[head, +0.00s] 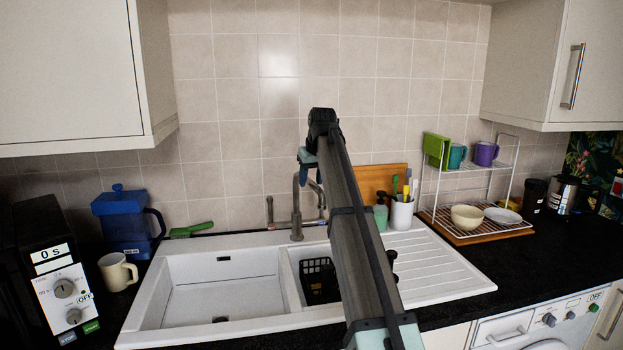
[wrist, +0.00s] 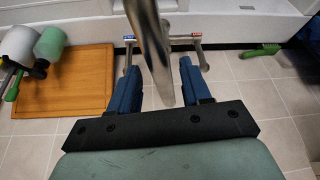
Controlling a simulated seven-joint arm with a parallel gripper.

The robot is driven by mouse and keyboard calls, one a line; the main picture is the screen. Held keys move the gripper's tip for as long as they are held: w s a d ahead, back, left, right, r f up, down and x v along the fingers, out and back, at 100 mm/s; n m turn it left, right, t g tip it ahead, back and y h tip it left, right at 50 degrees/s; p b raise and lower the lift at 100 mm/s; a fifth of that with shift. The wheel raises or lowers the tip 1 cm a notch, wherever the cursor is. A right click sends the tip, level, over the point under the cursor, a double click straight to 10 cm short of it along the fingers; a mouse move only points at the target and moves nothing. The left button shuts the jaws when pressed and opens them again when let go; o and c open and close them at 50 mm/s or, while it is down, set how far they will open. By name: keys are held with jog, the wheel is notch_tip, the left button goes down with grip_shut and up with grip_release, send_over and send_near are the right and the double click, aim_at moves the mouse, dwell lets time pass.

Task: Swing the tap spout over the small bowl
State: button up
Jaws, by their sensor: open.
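The metal tap (head: 297,215) stands behind the sink, and its curved spout rises just below my gripper (head: 308,157) in the head view. In the wrist view the spout (wrist: 150,40) runs between the two blue fingers of my gripper (wrist: 158,66). The fingers are apart, with gaps beside the spout; I cannot tell whether either touches it. The small bowl (head: 293,282) is right of the large bowl (head: 220,290) and holds a black basket (head: 319,280). My arm hides part of the small bowl, and the spout's outlet is hard to make out.
Brushes in a white holder (head: 401,214) and a green bottle (head: 380,217) stand right of the tap before a wooden board (head: 372,180). A green brush (head: 190,230) and blue jug (head: 127,220) are at the left. The drainer (head: 435,265) is mostly clear.

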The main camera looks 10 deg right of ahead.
jog(key=a+v, duration=0.1)
jog(key=v, duration=1.2)
jog(key=shift+d+r, duration=0.45)
jog(key=shift+d, duration=0.05)
jog(key=shift+d+f, duration=0.1)
